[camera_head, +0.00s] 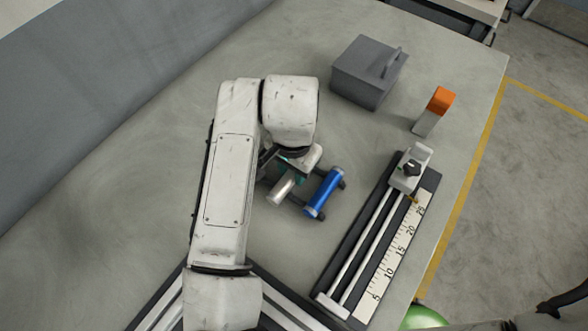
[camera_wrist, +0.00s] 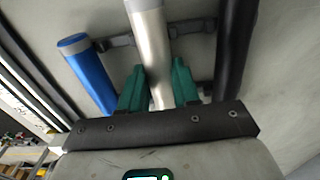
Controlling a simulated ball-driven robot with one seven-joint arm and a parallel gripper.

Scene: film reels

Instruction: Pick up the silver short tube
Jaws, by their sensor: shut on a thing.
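The silver short tube (camera_wrist: 152,45) stands out as a bright metal cylinder between the two green finger pads of my gripper (camera_wrist: 159,86) in the wrist view. My gripper is shut on it. In the head view the silver tube (camera_head: 281,189) shows just below my gripper, partly hidden by the wrist. A blue tube (camera_head: 324,193) with pale ends lies beside it on the right; it also shows in the wrist view (camera_wrist: 88,72). A black tube (camera_wrist: 236,45) is on the other side in the wrist view. I cannot tell whether the silver tube is clear of its support.
Small grey brackets (camera_wrist: 118,41) show near the tubes. A grey lidded box (camera_head: 368,72) and an orange-topped block (camera_head: 434,110) stand farther back on the table (camera_head: 470,60). A rail fixture with a scale (camera_head: 375,240) lies to the right. The table's left part is clear.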

